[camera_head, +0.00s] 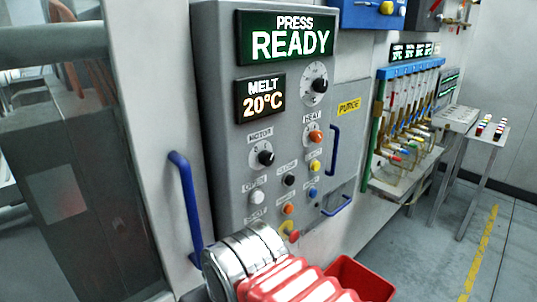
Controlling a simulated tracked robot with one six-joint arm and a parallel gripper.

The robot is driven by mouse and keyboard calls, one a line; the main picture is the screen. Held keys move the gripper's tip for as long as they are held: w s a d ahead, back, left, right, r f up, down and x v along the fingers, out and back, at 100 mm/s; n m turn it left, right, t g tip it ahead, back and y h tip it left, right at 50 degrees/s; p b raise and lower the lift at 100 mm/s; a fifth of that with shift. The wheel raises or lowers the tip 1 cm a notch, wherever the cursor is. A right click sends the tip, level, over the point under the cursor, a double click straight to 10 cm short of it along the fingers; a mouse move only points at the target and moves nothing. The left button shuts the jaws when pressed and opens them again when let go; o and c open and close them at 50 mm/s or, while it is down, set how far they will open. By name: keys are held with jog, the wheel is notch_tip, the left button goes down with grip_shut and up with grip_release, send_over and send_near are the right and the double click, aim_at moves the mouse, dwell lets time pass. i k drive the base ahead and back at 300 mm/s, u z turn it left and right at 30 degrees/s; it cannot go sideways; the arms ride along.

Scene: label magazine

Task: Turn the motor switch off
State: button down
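The motor switch (266,158) is a black knob on a round pale dial under the label MOTOR, on the left side of the grey press control panel (222,75). Its pointer setting is too small to read. The display (286,37) above reads PRESS READY, and a smaller display (261,97) reads MELT 20°C. My arm, silver with a red ribbed sleeve, shows at the bottom below the panel. My gripper's fingers are not visible, and nothing is seen touching the motor switch.
An orange heat knob (315,137) and several coloured buttons sit close around the motor switch. Blue handles (187,205) stick out left and right of the panel. A red bin (368,279) stands low at right. Floor (450,230) is open farther right.

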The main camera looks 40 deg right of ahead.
aim_at(266, 158)
jog(key=z, duration=0.25)
jog(key=k, duration=1.25)
jog(key=u, duration=0.4)
jog(key=i, duration=1)
jog(key=z, duration=0.05)
